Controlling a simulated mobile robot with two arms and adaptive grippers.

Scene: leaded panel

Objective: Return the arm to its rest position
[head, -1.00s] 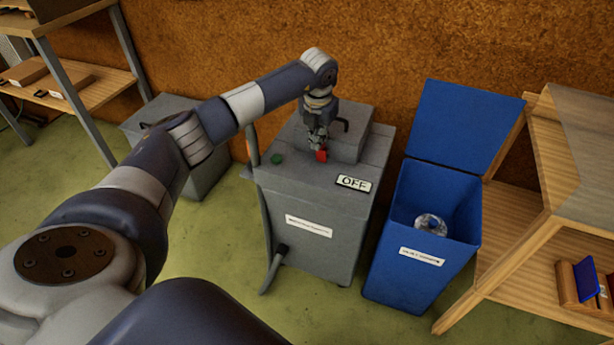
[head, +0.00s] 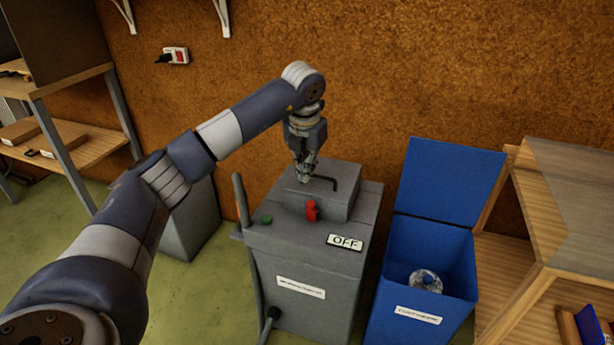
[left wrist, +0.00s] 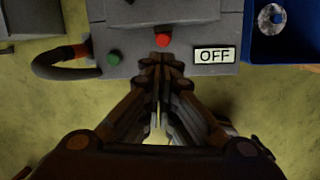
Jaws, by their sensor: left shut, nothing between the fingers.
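My left arm reaches in from the left in the head view. My left gripper (head: 305,176) is shut and empty, pointing down just above the raised block on top of the grey machine (head: 300,262). It also shows in the left wrist view (left wrist: 161,62), with its fingertips close together over the machine's front edge. A red switch (head: 311,210) stands on the machine's top, apart from the fingers in the head view. A green button (head: 266,219) is to its left. A sign reading OFF (head: 345,242) is at the front right of the top. My right gripper is not in view.
A wooden bench (head: 565,200) stands at the far right, a wooden shelf (head: 90,150) at the left. A black bent handle (head: 325,181) sits on the block.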

